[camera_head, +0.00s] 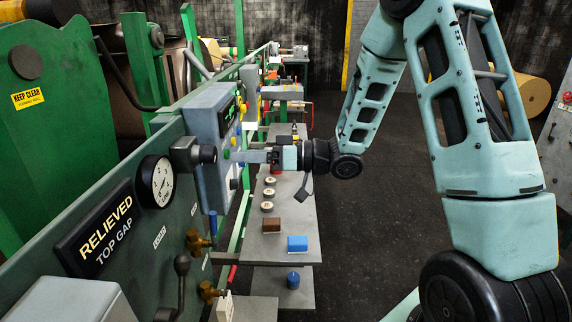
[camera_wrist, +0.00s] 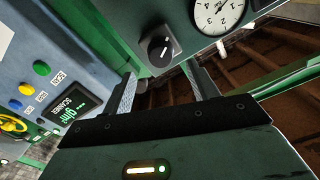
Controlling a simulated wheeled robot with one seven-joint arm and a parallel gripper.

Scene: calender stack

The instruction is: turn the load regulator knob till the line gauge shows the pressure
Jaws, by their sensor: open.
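A black knob (camera_head: 207,154) sticks out of a dark square block on the green machine panel. It shows in the wrist view (camera_wrist: 160,52) with a white mark on its face. A round white gauge (camera_head: 155,182) with a black rim is mounted beside it. The gauge also shows in the wrist view (camera_wrist: 222,12), partly cut off; its needle is too small to read surely. My gripper (camera_head: 240,156) points left towards the panel, open and empty. In the wrist view its two fingers (camera_wrist: 162,82) stand apart, with the knob beyond their tips and apparently not touched.
A grey control box (camera_head: 205,125) with coloured buttons stands close behind my fingers. Brass fittings (camera_head: 198,243) and a black lever (camera_head: 181,268) project from the nearer panel. A grey bench (camera_head: 285,215) below holds small rings and blocks. The dark floor to the right is clear.

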